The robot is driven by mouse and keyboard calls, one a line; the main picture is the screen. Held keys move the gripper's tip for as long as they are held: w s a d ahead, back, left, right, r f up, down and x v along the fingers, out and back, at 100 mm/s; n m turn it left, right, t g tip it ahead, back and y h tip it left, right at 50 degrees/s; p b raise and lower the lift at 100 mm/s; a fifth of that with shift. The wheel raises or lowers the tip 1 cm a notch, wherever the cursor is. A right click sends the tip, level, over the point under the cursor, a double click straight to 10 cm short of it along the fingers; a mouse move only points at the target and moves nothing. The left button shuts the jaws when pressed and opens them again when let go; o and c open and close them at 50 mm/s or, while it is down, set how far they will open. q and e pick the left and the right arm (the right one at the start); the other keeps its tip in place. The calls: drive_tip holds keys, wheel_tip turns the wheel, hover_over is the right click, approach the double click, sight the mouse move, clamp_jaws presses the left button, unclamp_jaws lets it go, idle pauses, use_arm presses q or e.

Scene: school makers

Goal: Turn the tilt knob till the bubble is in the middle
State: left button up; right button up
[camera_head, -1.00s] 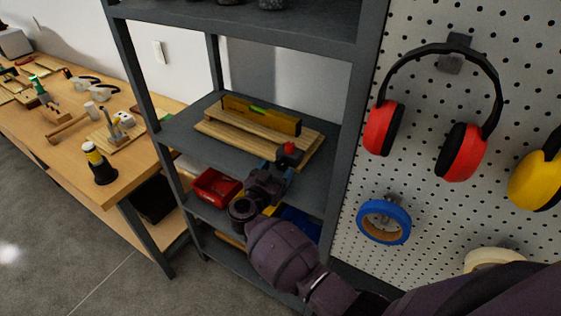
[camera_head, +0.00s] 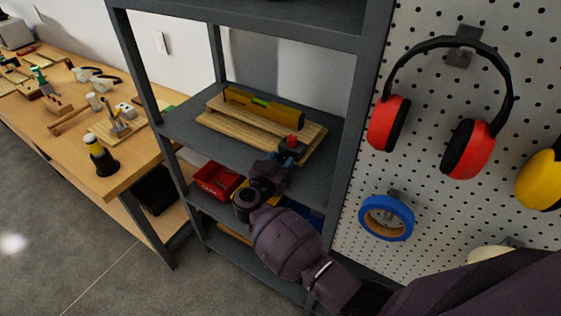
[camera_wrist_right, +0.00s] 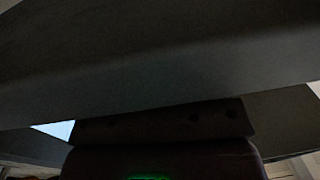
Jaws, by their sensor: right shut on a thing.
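A yellow spirit level (camera_head: 262,108) with a green vial (camera_head: 260,101) lies on a wooden tilt board (camera_head: 238,124) on the middle shelf. The bubble is too small to make out. A red knob (camera_head: 292,141) sits at the board's near right end. My right gripper (camera_head: 288,154) reaches up from below at the shelf's front edge and is shut on the knob; its fingers are mostly hidden. The right wrist view is dark, filled by a grey shelf surface (camera_wrist_right: 150,70), and shows neither the knob nor the level. My left gripper is not in view.
A grey shelf post (camera_head: 352,125) stands just right of the board. A red bin (camera_head: 217,181) is on the lower shelf, left of my right arm. Red ear muffs (camera_head: 387,122) and a blue tape roll (camera_head: 372,221) hang on the pegboard. A workbench (camera_head: 130,168) stands at left.

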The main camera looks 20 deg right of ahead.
drive_tip(key=shift+m, duration=0.7)
drive_tip(key=o, duration=0.9)
drive_tip(key=shift+s, duration=0.1)
